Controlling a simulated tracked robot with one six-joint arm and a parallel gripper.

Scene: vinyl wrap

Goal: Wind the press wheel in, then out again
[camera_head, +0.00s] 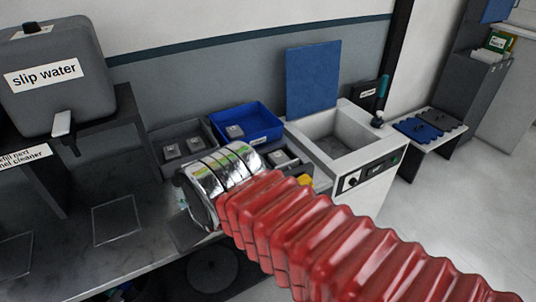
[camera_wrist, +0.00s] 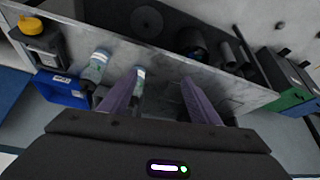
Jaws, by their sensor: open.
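No wheel with a clear handle shows in either view. A dark round disc (camera_head: 212,268) sits low beneath the bench edge in the head view, and a dark round disc (camera_wrist: 146,20) lies beyond the bench in the wrist view. I cannot tell whether either is the press wheel. My gripper (camera_wrist: 162,78) is open, its two purple fingers apart with nothing gripped between them. It hangs over the grey bench. In the head view my red-sleeved arm and silver wrist hide the fingers.
The grey bench (camera_head: 100,255) holds a blue bin (camera_head: 246,124), which also shows in the wrist view (camera_wrist: 62,90). A slip water tank (camera_head: 55,75) stands at left. A white sink unit (camera_head: 345,140) is right of the bins. Open floor (camera_head: 455,200) lies at right.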

